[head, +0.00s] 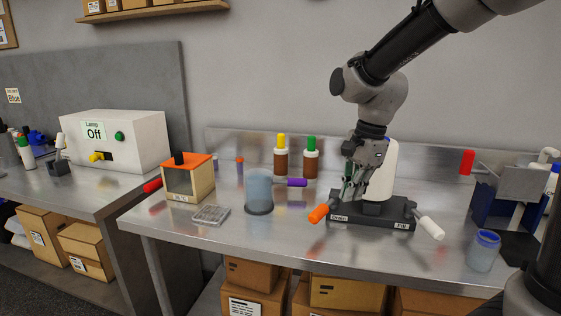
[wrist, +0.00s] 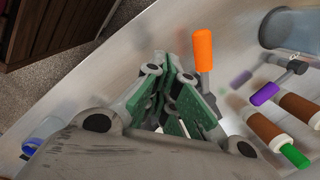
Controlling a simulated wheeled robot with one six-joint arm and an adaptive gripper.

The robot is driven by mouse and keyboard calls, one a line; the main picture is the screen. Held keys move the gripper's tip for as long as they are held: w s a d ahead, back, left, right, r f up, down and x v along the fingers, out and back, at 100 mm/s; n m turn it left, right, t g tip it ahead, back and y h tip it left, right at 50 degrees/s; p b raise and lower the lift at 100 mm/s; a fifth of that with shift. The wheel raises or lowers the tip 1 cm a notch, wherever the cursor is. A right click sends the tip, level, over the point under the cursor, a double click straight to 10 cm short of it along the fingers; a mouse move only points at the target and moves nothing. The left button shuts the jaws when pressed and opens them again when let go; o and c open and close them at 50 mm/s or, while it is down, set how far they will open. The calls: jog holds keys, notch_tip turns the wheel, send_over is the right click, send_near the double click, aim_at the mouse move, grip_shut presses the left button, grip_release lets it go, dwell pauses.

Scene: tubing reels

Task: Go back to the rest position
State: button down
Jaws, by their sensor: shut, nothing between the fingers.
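My gripper (head: 350,190) is shut and empty. In the head view it points down in front of a white rounded body (head: 380,170) on a dark base (head: 372,222), and hides part of both. The base has labels, one reading "Drain", an orange-tipped handle (head: 319,213) on the left and a white-tipped handle (head: 431,228) on the right. In the wrist view the green-padded fingers (wrist: 175,85) are close together, and the orange handle (wrist: 203,50) shows beside them. I cannot tell whether the fingers touch the base.
Two brown bottles (head: 281,163) stand behind. An orange-topped box (head: 188,180) and a clear tray (head: 211,215) are further left. A blue-rimmed jar (head: 483,252) and a blue stand (head: 495,208) are right.

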jog(key=s+d+r+n+t+h, duration=0.1)
jog(key=s+d+r+n+t, duration=0.1)
jog(key=s+d+n, duration=0.4)
jog(key=s+d+r+n+t, duration=0.1)
jog(key=s+d+r+n, duration=0.2)
jog(key=s+d+n, duration=0.4)
jog(key=s+d, duration=0.3)
jog(key=s, duration=0.2)
jog(key=shift+d+r+n+t+h, duration=0.15)
jog(key=shift+d+n+t+h, duration=0.15)
jog(key=shift+t+h, duration=0.1)
